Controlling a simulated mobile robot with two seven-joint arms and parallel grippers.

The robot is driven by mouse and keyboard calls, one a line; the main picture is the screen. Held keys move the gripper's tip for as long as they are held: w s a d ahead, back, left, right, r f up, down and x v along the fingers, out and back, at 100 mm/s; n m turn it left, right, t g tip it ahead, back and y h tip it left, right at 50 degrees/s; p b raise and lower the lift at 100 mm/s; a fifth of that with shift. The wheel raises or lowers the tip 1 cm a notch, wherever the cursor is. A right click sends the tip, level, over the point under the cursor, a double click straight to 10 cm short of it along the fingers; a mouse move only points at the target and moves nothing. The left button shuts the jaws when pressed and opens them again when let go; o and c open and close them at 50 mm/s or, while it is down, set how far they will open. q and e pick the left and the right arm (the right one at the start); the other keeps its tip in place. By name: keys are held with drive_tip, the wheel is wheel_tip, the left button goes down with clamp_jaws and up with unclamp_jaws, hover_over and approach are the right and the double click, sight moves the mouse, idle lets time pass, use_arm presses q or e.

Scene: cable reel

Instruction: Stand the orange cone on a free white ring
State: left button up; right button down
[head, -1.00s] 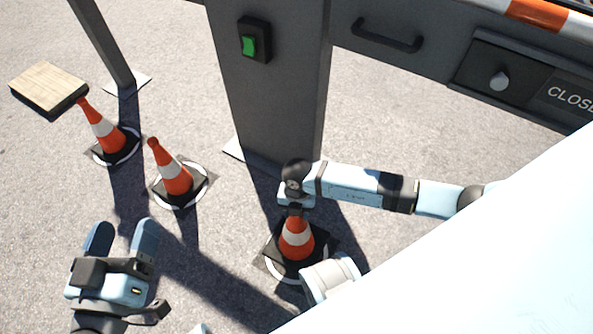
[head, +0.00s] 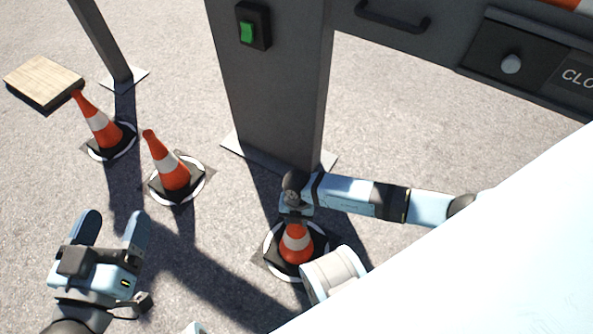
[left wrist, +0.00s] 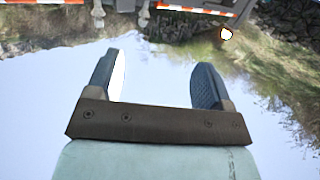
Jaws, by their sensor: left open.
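Three orange cones with white bands show in the head view. One cone (head: 296,246) stands upright within a white ring (head: 268,262) at the middle. My right gripper (head: 296,215) is at its tip from above and hides the top; whether the jaws are shut on it I cannot tell. A second cone (head: 171,174) stands on a white ring (head: 179,203) left of the pillar. A third cone (head: 101,126) stands on a white ring (head: 106,159) farther left. My left gripper (head: 112,222) is open and empty at lower left; its two fingers also show in the left wrist view (left wrist: 157,78).
A dark pillar (head: 270,95) with a green switch (head: 247,32) rises behind the middle cone. A thinner post (head: 101,45) and a wooden-topped block (head: 44,82) are at far left. A panel with a knob (head: 511,64) is at upper right. Grey ground lies open between.

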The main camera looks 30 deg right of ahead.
drive_tip(key=shift+f, duration=0.15)
use_arm(q)
drive_tip(key=shift+f, duration=0.15)
use_arm(e)
drive_tip(key=c, duration=0.6)
unclamp_jaws()
drive_tip(key=shift+r, duration=0.5)
drive_tip(key=r+p, duration=0.1)
drive_tip(key=r, duration=0.1)
drive_tip(key=r+p, duration=0.1)
drive_tip(key=r, duration=0.1)
drive_tip(key=w+r+p, duration=0.1)
drive_tip(key=r+p, duration=0.1)
drive_tip(key=shift+d+r, duration=0.35)
use_arm(q)
drive_tip(key=shift+s+d+r+n+t+p, duration=0.1)
drive_tip(key=shift+s+r+n+t+p, duration=0.2)
drive_tip(key=shift+r, duration=0.6)
drive_tip(key=shift+s+r+n+t+p, duration=0.1)
drive_tip(key=shift+r+n+p, duration=0.3)
drive_tip(key=shift+r, duration=0.5)
drive_tip(key=shift+s+d+r+n+t+p, duration=0.1)
drive_tip(key=shift+s+r+n+t+p, duration=0.2)
drive_tip(key=shift+r, duration=0.6)
use_arm(e)
drive_tip(key=shift+w+d+r, duration=0.1)
drive_tip(key=shift+w+r, duration=0.05)
drive_tip(key=shift+r, duration=1)
drive_tip(key=shift+w+d+r, duration=0.1)
drive_tip(key=shift+r, duration=1)
